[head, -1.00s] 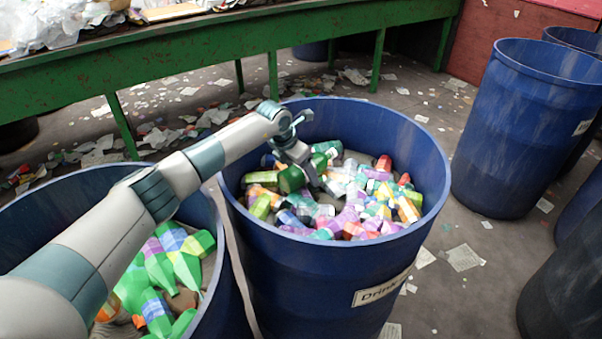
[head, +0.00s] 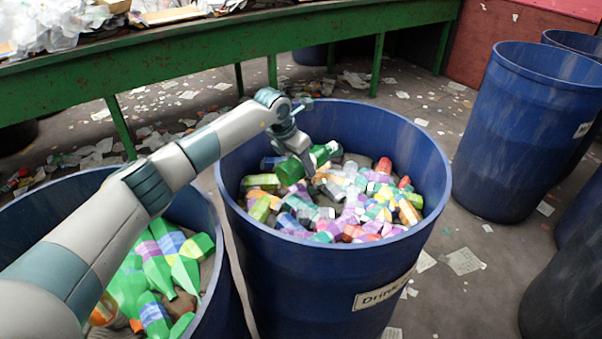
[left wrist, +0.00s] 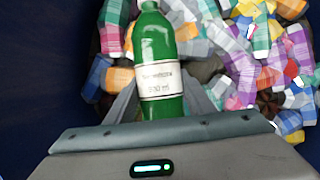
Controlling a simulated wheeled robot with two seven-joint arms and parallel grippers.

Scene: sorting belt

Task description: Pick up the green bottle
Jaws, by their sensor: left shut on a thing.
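The green bottle (head: 291,171) has a white label. My left gripper (head: 306,169) is shut on it, inside the blue barrel labelled "Drink" (head: 330,268), near its back left. In the head view the bottle lies tilted across the jaws, just above the heap. In the left wrist view the bottle (left wrist: 158,45) points away from the gripper (left wrist: 155,108), its lower end between the fingers. Its base is hidden by the gripper body. My right gripper is not in view.
Several mixed bottles and packs (head: 350,205) fill the barrel below. A second blue barrel (head: 212,222) at the left holds green bottles (head: 165,262). A green-framed belt table (head: 200,62) runs behind. More blue barrels (head: 520,130) stand at the right.

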